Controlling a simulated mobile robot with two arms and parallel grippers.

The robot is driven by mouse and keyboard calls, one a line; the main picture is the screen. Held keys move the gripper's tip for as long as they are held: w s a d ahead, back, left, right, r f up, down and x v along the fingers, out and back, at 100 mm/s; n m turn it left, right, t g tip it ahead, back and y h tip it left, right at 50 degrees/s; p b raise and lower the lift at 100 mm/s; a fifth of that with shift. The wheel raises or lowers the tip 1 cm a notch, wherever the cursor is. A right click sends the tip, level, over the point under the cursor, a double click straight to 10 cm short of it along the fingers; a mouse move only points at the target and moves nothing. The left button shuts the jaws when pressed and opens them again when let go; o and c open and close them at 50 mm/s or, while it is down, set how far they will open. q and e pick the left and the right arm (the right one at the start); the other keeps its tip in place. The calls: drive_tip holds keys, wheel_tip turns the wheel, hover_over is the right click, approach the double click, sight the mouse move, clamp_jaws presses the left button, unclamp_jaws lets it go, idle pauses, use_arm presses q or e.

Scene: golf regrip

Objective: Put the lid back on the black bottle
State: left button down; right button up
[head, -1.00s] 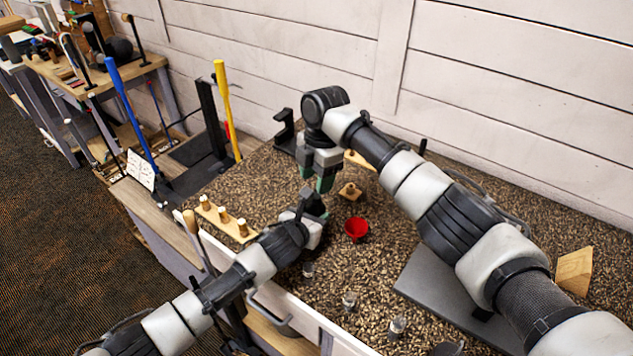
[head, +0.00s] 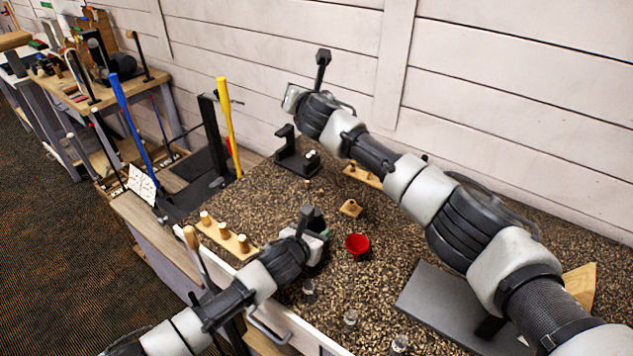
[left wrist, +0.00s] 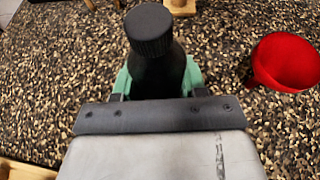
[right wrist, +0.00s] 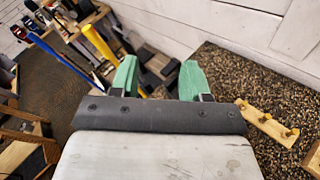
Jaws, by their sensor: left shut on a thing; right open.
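In the left wrist view, the black bottle (left wrist: 158,78) stands between the green pads of my left gripper (left wrist: 157,82), which is shut on it. A black ribbed lid (left wrist: 149,28) sits on top of the bottle's neck; I cannot tell how tight it is. My right gripper (right wrist: 158,80) is open and empty in the right wrist view. In the head view it is raised near the wall, well away from the bottle.
The red funnel (head: 358,246) stands close beside my left gripper. A wooden block (head: 350,208), a wooden rack with pegs (head: 228,238) and a black stand (head: 297,160) are on the speckled worktop. Small clear jars (head: 399,344) stand near the front edge. A grey mat (head: 425,297) lies right.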

drive_tip(key=s+a+r+n+g+y, duration=0.25)
drive_tip(key=a+n+y, duration=0.2)
drive_tip(key=n, duration=0.35)
drive_tip(key=s+a+r+n+g+y, duration=0.1)
drive_tip(key=s+a+r+n+y, duration=0.25)
drive_tip(key=n+y, duration=0.3)
drive_tip(key=s+a+f+n+g, duration=0.45)
drive_tip(key=n+g, duration=0.25)
drive_tip(key=n, duration=0.4)
drive_tip(key=s+d+f+n+g+h, duration=0.1)
drive_tip(key=s+d+f+n+h, duration=0.1)
drive_tip(key=d+f+n+h, duration=0.1)
drive_tip(key=s+d+f+n+g+h, duration=0.1)
drive_tip(key=d+f+n+g+h, duration=0.1)
drive_tip(key=d+f+h, duration=0.3)
drive_tip(key=s+d+f+n+g+h, duration=0.2)
drive_tip(key=d+f+n+h, duration=0.2)
drive_tip(key=d+f+h, duration=0.1)
drive_tip(key=shift+s+d+f+h, duration=0.1)
drive_tip(key=shift+s+d+h, duration=0.05)
drive_tip(key=shift+d+h, duration=0.3)
drive_tip(key=shift+s+d+h, duration=0.15)
drive_tip(key=shift+d+h, duration=0.1)
drive_tip(key=shift+d, duration=0.25)
drive_tip(key=shift+d+n+h, duration=0.25)
drive_tip(key=shift+d+h, duration=0.15)
drive_tip(key=shift+d, duration=0.15)
drive_tip(key=shift+f, duration=0.1)
